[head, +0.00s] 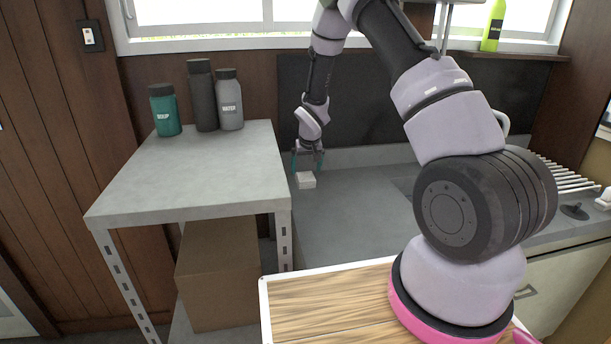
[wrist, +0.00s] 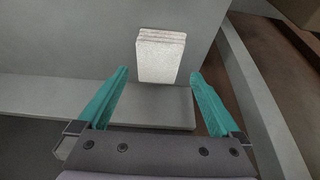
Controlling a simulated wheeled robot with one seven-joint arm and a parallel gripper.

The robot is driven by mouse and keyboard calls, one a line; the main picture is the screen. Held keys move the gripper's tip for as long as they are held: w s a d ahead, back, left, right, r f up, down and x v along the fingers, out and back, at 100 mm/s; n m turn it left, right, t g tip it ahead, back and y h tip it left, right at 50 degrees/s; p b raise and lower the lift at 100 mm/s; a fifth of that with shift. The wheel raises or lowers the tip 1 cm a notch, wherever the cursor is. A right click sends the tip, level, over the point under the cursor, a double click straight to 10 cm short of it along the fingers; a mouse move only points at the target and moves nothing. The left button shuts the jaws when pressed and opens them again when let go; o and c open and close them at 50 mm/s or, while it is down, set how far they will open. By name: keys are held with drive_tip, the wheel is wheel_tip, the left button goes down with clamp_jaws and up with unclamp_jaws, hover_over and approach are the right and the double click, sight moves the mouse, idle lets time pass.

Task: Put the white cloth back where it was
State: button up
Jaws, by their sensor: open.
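The white cloth (head: 306,180) is a small folded block lying on the grey counter, close to the right side of the shelf unit. It also shows in the wrist view (wrist: 160,57), upper middle, with its folded layers at the top edge. My gripper (head: 308,160) is just above the cloth in the head view. In the wrist view my gripper (wrist: 160,85) has its teal fingers spread wide, with the cloth beyond and between the fingertips. The gripper is open and holds nothing.
A grey-topped shelf unit (head: 190,170) stands left of the counter (head: 350,215). It carries a teal bottle (head: 165,112), a dark bottle (head: 202,95) and a grey bottle (head: 229,100). A cardboard box (head: 218,270) sits below. A drying rack (head: 568,178) is at the right.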

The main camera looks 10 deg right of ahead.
drive_tip(key=s+d+r+m, duration=0.15)
drive_tip(key=s+r, duration=0.35)
drive_tip(key=r, duration=0.5)
drive_tip(key=s+d+r+t, duration=0.15)
drive_tip(key=s+r, duration=0.35)
drive_tip(key=r, duration=0.5)
drive_tip(key=s+d+r+m, duration=0.1)
drive_tip(key=s+d+r, duration=0.3)
drive_tip(key=r, duration=0.6)
drive_tip(key=s+r+m+y, duration=0.1)
drive_tip(key=s+r, duration=0.4)
drive_tip(key=s, duration=0.7)
drive_tip(key=s+r+t+y, duration=0.1)
drive_tip(key=s+r, duration=0.3)
drive_tip(key=s, duration=0.8)
drive_tip(key=shift+a+r+m, duration=0.35)
drive_tip(key=shift+a, duration=0.1)
